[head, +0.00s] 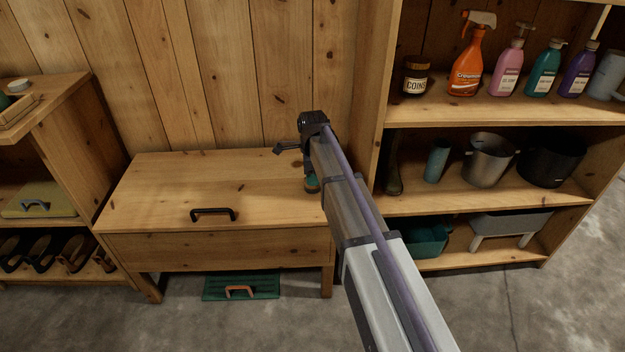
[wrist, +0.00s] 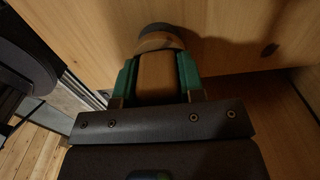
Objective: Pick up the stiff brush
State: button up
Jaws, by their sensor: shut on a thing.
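My gripper (wrist: 157,80) shows in the wrist view with its two teal fingers closed on the sides of a tan-brown wooden piece, which I take to be the stiff brush (wrist: 156,72). Its rounded far end sticks out beyond the fingertips, over pale wood. In the head view my gripper (head: 312,182) is mostly hidden behind my arm, at the right end of the wooden bench top (head: 165,190). The brush cannot be made out clearly there. I cannot tell whether it touches the bench top.
A shelf unit at right holds an orange spray bottle (head: 467,68), pump bottles, a coin jar (head: 415,76), a metal pot (head: 488,160) and a black pot (head: 552,162). A lower shelf (head: 45,120) stands at left. The bench top's left part is clear.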

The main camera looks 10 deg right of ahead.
jog(key=shift+c, duration=1.2)
notch_tip(320, 180, up, 10)
jog(key=p, duration=1)
jog(key=shift+r, duration=0.2)
jog(key=shift+f, duration=0.2)
